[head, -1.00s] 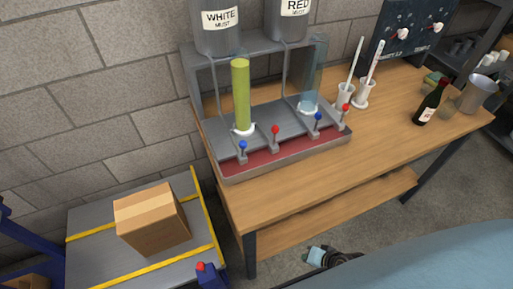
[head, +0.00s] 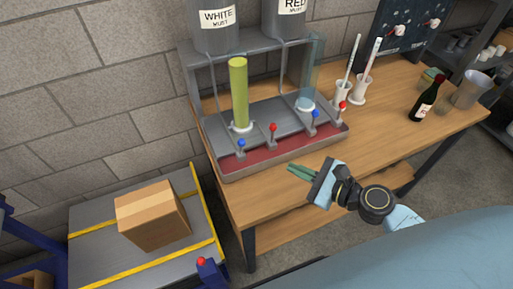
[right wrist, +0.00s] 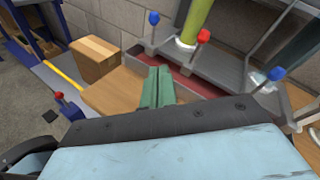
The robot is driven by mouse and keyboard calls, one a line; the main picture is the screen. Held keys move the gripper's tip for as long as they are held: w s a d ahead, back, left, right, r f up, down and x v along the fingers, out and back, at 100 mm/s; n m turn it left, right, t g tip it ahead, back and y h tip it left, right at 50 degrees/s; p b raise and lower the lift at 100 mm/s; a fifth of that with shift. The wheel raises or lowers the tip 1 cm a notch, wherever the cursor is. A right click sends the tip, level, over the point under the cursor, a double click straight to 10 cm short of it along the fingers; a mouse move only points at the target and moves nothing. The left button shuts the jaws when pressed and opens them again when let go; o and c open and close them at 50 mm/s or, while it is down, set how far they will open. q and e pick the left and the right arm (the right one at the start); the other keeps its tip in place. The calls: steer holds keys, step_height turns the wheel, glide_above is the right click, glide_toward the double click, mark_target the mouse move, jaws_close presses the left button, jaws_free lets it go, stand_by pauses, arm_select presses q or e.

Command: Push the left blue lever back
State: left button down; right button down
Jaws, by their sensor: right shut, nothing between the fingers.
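The left blue lever (head: 241,144) stands at the front left of the grey dispenser stand (head: 262,124), before a tall cylinder of yellow-green liquid (head: 239,92). It also shows in the right wrist view (right wrist: 153,20), beyond the fingers and slightly left. My right gripper (head: 291,169) is over the front of the wooden table, to the right of and nearer than the lever, apart from it. Its green fingers (right wrist: 157,87) are together and empty. My left gripper is not in view.
Beside the lever stand a red lever (head: 273,128), a second blue lever (head: 315,114) and another red lever (head: 342,106). A cardboard box (head: 153,216) sits on a low platform at left. The table front (head: 262,190) is clear.

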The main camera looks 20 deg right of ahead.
steer(key=p, duration=0.2)
glide_toward(241, 147)
steer(key=w+f, duration=0.2)
steer(key=w, duration=0.1)
steer(key=shift+w+a+r+p, duration=0.65)
steer(key=shift+w+a+p, duration=0.3)
steer(key=shift+w+p, duration=0.05)
steer(key=shift+w+r+p, duration=0.45)
steer(key=shift+w+r, duration=0.05)
steer(key=shift+w, duration=0.3)
steer(key=shift+f, duration=0.1)
